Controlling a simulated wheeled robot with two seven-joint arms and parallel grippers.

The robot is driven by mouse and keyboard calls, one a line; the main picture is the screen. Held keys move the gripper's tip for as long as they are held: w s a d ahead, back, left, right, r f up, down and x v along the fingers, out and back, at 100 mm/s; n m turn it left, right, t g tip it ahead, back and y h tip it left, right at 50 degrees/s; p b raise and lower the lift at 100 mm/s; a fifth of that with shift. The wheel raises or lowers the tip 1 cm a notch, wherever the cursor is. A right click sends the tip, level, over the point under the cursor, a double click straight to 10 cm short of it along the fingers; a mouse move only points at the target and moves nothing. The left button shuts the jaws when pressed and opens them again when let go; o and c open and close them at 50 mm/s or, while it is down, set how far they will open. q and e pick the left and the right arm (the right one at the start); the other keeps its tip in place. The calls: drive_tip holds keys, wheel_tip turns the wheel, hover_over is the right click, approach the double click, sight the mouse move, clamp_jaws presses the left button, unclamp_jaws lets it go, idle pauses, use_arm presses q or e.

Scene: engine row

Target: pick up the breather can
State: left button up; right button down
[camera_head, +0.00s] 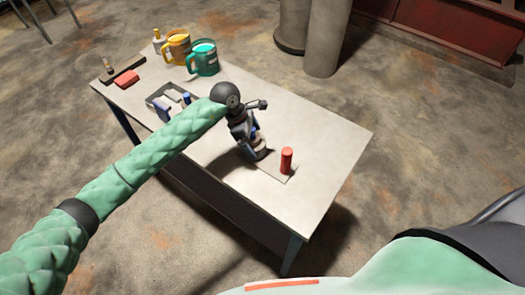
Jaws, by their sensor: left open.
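A red upright cylinder (286,161) stands near the table's front edge, on or beside a thin flat plate (272,172). It may be the breather can; I see no label. My left gripper (253,146) reaches over the table from the left and points down, just left of the red cylinder and apart from it. It is open. A small tan round thing (260,150) shows right at its fingertips, partly hidden by them; I cannot tell whether they touch. My right gripper is out of view.
The light table (330,134) is bare on its right side. A teal mug (204,60), a yellow mug (178,47), a white bottle (158,43) and a red block (127,80) stand farther back.

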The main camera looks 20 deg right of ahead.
use_arm(q)
drive_tip(key=c, duration=1.2)
drive_tip(key=shift+r, duration=0.1)
drive_tip(key=shift+c, duration=0.2)
